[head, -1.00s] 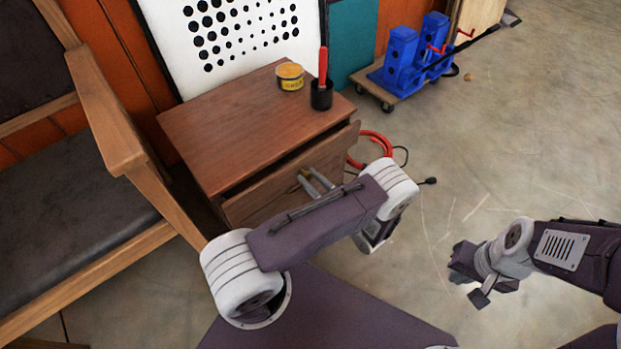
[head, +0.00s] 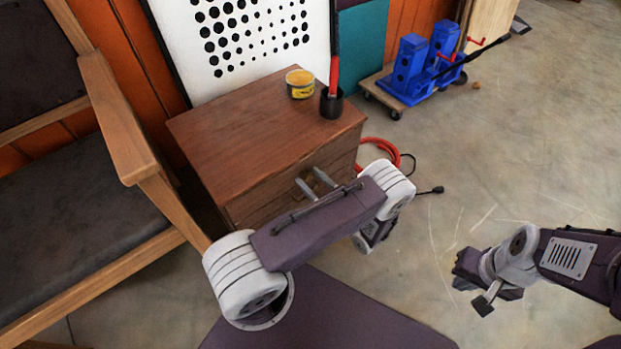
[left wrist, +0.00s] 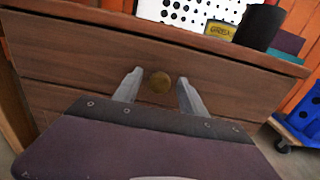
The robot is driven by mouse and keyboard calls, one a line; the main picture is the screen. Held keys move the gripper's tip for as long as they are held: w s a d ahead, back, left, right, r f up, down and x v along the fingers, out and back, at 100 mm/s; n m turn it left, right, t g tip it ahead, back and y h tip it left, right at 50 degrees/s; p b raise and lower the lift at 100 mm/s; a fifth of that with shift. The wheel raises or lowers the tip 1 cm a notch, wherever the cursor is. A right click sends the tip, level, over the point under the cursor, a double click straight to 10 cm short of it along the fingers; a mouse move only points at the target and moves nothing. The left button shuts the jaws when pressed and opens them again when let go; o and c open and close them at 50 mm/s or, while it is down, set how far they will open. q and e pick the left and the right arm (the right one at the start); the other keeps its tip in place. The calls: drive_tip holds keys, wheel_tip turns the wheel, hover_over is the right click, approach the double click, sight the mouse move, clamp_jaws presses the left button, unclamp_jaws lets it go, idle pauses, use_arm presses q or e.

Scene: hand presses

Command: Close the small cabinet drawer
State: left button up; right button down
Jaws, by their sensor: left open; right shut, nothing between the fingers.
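The small wooden cabinet (head: 235,150) stands left of centre in the head view. Its top drawer front (head: 335,160) sits close under the top, with no open gap visible. The left wrist view shows the drawer front (left wrist: 225,80) nearly flush with the cabinet, with a round brass knob (left wrist: 160,83) in its middle. My left gripper (head: 314,180) is open at the drawer front, its two fingers either side of the knob. I cannot tell whether the fingertips touch the wood. My right gripper (head: 470,272) is shut and empty, over the floor at the right.
A yellow tin (head: 300,84) and a black pot with a red handle (head: 332,103) stand on the cabinet. A wooden armchair (head: 120,130) is close on the left. A red hose (head: 385,145) and a dolly with blue presses (head: 410,75) are to the right. The floor at right is mostly clear.

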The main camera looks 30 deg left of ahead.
use_arm(q)
drive_tip(key=p+v, duration=0.2)
drive_tip(key=v, duration=0.6)
drive_tip(key=shift+s+d, duration=0.2)
drive_tip(key=shift+d, duration=0.15)
